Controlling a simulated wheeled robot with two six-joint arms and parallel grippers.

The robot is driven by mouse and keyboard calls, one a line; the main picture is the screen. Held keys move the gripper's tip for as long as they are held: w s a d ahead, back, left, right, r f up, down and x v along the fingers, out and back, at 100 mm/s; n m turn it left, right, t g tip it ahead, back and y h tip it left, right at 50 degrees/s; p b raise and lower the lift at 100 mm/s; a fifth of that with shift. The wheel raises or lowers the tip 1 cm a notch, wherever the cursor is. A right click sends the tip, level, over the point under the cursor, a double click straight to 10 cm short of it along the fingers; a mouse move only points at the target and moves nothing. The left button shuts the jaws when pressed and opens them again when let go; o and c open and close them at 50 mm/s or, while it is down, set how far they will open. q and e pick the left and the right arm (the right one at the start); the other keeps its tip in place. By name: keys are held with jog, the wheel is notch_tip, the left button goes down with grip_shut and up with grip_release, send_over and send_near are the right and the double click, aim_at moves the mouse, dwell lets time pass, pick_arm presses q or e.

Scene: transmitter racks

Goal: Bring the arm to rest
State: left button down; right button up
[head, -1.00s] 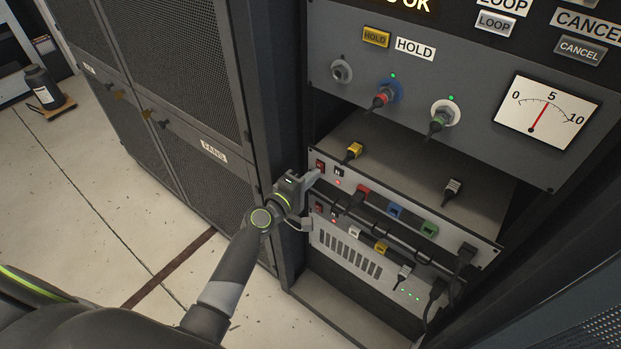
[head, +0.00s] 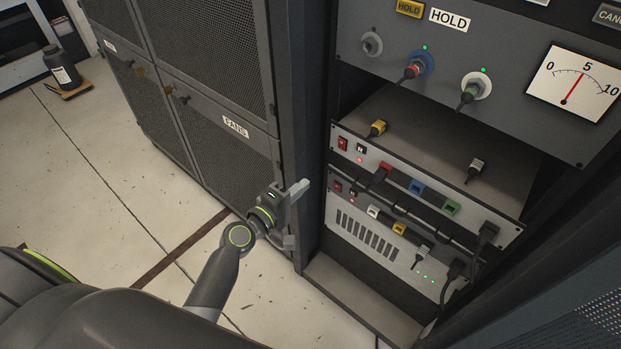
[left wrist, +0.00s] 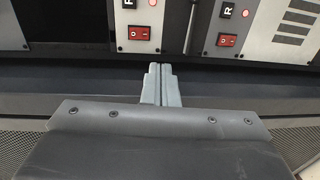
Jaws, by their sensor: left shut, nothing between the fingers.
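My left arm comes in from the lower left in the head view. Its gripper (head: 296,212) is in front of the rack's left post, to the left of the switch panels and apart from them. In the left wrist view the two grey fingers (left wrist: 160,84) lie together, shut with nothing between them. Beyond the fingertips there, two red rocker switches (left wrist: 139,33) (left wrist: 227,40) show on the panels. My right gripper is not in view.
The open rack holds an upper switch panel (head: 470,208) and a lower vented panel (head: 365,240) with plugs and cables. A meter (head: 572,83) is at upper right. The mesh cabinet labelled FANS (head: 236,127) stands behind the arm.

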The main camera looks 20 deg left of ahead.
pick_arm(q)
jog(key=shift+s+a, duration=0.15)
jog(key=shift+s, duration=0.3)
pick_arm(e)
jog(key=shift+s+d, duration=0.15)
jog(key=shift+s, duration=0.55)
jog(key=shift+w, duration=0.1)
pick_arm(q)
jog(key=s+a+f+m+g+y+p, duration=0.2)
jog(key=s+a+f+m+g+p, duration=0.15)
jog(key=s+f, duration=0.7)
jog(key=s+a+f+m+g+y+p, duration=0.25)
jog(key=s+f+g, duration=0.25)
jog(key=f, duration=1)
jog(key=s+a+f+m+g+y+p, duration=0.1)
jog(key=s+a+f+m+g+p, duration=0.1)
jog(key=s, duration=1.1)
jog(key=s+a+f+m+g+y+p, duration=0.1)
jog(key=s+f+m+g, duration=0.3)
jog(key=s, duration=1)
notch_tip(320, 180, down, 3)
jog(key=shift+s+a+f+m+p, duration=0.1)
jog(key=shift+s+a+m+p, duration=0.3)
jog(key=shift+m, duration=0.3)
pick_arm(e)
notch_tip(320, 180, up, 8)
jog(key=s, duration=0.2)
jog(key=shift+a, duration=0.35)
